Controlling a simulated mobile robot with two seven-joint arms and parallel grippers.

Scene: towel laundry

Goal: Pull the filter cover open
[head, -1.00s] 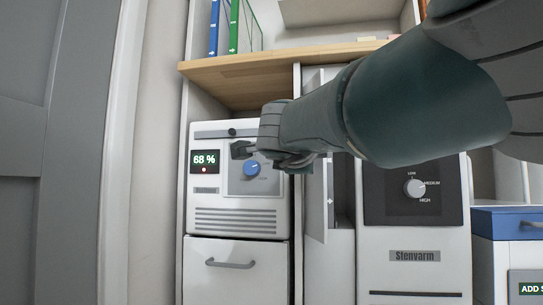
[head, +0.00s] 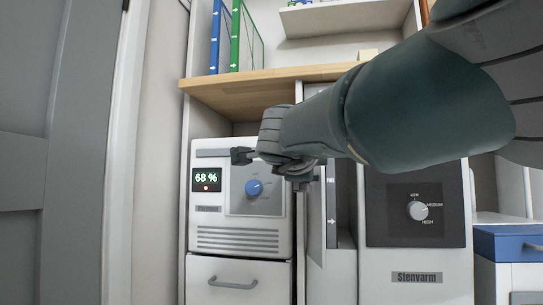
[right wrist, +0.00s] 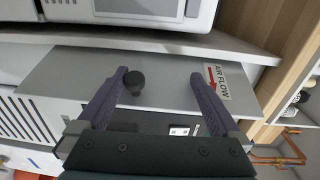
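The filter cover is a narrow grey panel (head: 315,225) between the two white machines. It stands ajar, with a dark opening (head: 345,205) to its right. In the right wrist view the cover (right wrist: 75,75) bears a round black knob (right wrist: 133,82) and a red-arrowed AIR FLOW label (right wrist: 226,83). My right gripper (right wrist: 160,88) is open in front of the cover. Its fingers are wide apart; the knob lies between them, close to the left finger, not gripped. In the head view my right arm and gripper (head: 270,164) hide the cover's upper part. My left gripper is not in view.
The left machine (head: 238,240) shows 68 % and a blue dial. The Stenvarm machine (head: 415,264) stands right of the opening. A wooden shelf (head: 235,90) runs above, and a blue-topped unit (head: 510,245) is at right. A grey door (head: 60,150) stands at the left.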

